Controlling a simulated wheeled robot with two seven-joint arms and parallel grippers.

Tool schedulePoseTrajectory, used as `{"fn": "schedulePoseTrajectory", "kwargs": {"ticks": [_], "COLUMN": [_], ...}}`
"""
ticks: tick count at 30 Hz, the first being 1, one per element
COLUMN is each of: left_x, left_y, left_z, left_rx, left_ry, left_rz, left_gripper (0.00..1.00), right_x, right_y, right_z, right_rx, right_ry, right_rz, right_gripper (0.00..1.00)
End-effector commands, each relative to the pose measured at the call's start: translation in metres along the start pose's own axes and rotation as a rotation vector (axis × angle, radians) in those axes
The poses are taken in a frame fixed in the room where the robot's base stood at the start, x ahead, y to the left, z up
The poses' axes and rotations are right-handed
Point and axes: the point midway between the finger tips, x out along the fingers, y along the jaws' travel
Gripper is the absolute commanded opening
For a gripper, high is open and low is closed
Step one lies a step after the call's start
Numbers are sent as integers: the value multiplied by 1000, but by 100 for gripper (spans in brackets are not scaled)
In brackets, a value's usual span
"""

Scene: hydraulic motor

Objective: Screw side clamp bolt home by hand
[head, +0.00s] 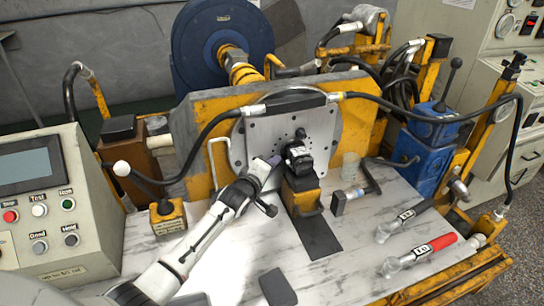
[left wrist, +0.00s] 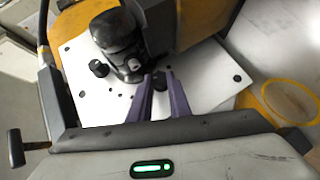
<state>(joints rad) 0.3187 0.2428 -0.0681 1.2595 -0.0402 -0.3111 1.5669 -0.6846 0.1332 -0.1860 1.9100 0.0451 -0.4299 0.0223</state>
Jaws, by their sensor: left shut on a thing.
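The black hydraulic motor (head: 298,158) sits on a yellow block (head: 302,190) against the grey mounting plate (head: 255,140); the motor also shows in the left wrist view (left wrist: 118,40). My left gripper (head: 268,165) reaches in from the left, beside the motor and close to the plate. In the left wrist view its purple fingers (left wrist: 161,92) are shut on a small dark bolt (left wrist: 160,80), right of the motor there. How deep that bolt sits cannot be told. Another dark bolt (left wrist: 98,68) stands on the plate on the motor's other side. My right gripper is not in view.
Two torque wrenches, one black-handled (head: 405,220) and one red-handled (head: 420,255), lie at the right of the marbled table. A blue pump (head: 430,140) stands behind them. Hoses arch overhead.

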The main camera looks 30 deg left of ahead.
Motion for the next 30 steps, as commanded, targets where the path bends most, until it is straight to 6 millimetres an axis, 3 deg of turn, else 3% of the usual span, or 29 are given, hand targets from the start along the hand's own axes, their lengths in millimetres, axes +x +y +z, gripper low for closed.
{"fn": "schedulePoseTrajectory", "kwargs": {"ticks": [12,27,28,30], "left_x": [1,1,1,1], "left_y": [4,3,3,3], "left_z": [0,0,0,0], "left_rx": [125,139,139,139], "left_ry": [1,2,2,2], "left_rz": [-124,-139,-139,-139], "left_gripper": [0,0,22,34], "right_x": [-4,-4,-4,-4], "right_y": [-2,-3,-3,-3], "right_z": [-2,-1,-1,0], "right_rx": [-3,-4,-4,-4], "right_ry": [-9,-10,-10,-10], "right_rz": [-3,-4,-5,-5], "right_gripper": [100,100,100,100]}}
